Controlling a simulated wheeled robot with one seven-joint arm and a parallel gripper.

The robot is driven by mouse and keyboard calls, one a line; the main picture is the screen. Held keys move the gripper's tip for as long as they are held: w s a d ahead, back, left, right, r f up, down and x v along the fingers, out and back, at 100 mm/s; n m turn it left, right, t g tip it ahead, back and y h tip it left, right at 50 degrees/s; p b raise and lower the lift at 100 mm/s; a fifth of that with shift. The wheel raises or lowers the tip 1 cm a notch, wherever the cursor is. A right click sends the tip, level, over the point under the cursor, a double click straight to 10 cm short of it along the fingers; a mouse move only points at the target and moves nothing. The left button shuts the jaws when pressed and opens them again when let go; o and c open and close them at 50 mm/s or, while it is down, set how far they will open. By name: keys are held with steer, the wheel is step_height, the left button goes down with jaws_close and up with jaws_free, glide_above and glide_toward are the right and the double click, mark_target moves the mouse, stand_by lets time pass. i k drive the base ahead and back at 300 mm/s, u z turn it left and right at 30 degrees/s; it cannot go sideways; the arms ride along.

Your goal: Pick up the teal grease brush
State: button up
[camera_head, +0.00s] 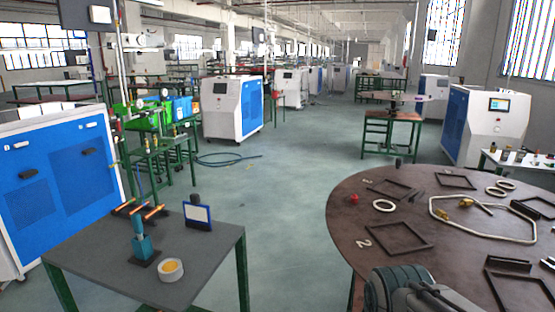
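The teal grease brush (141,246) appears to be the small teal object on the grey-topped table at the lower left. It stands upright with a narrower part pointing up, on a dark flat patch. Its bristles cannot be made out. A round pale tub with yellow-orange contents (171,268) sits just right of it and nearer to me. A grey, ribbed cylindrical part at the lower right looks like my arm, in front of the round table. My gripper's fingers do not show, and nothing is touching the brush.
The grey table (205,268) also holds a blue-framed panel (198,215) and several copper-coloured rods (150,213) behind the brush. A round brown table (345,215) with frames, rings and a bent tube stands at the right. Open floor (285,215) lies between the tables.

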mark_target(136, 217)
steer(key=u, duration=1.3)
